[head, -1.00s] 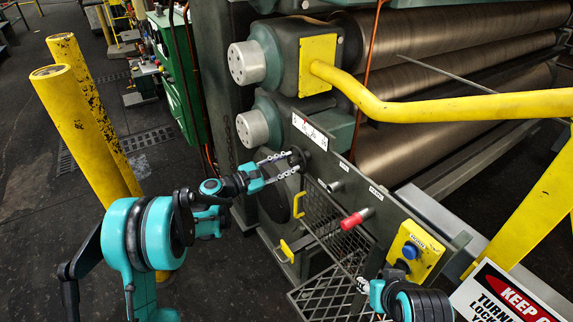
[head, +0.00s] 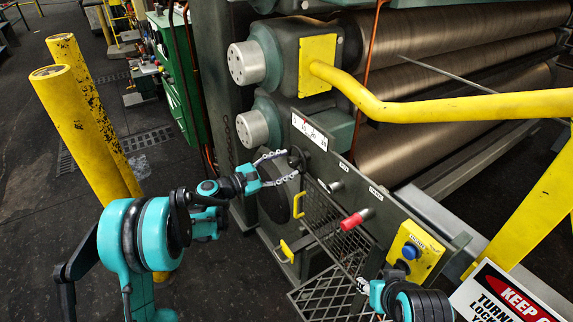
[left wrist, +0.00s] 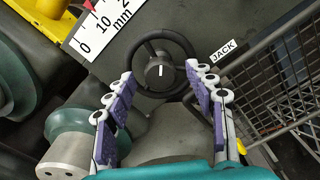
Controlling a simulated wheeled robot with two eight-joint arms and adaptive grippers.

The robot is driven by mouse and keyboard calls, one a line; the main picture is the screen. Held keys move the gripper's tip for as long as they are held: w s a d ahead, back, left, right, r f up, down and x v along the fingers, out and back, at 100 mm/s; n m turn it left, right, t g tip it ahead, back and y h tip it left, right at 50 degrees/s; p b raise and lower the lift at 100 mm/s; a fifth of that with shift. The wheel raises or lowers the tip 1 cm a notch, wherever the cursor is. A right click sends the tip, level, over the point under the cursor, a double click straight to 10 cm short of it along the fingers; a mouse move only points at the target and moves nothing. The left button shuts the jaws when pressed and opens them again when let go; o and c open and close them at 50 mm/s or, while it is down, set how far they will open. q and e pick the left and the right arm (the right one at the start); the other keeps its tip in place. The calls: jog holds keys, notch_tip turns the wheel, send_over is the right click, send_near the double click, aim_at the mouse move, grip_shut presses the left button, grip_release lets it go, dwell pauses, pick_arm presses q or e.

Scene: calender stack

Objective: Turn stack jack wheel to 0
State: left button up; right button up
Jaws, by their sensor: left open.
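The jack wheel (left wrist: 158,72) is a dark handwheel with a white mark on its hub, beside a "JACK" label (left wrist: 223,52). In the head view the wheel (head: 297,158) is small and partly hidden by my fingers. My left gripper (head: 285,165) is open. In the left wrist view its purple-padded fingers stand apart at either side of the wheel's lower part; contact is unclear. A white mm scale (left wrist: 100,25) has a red pointer (left wrist: 88,4) near 10, away from 0. My right gripper (head: 362,285) shows at the lower right, its fingers too small to judge.
A wire-mesh guard (head: 330,225) hangs below. Yellow posts (head: 88,120) stand left, and a yellow rail (head: 440,108) crosses before the rollers (head: 450,70).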

pick_arm(q)
jog(key=v, duration=1.1)
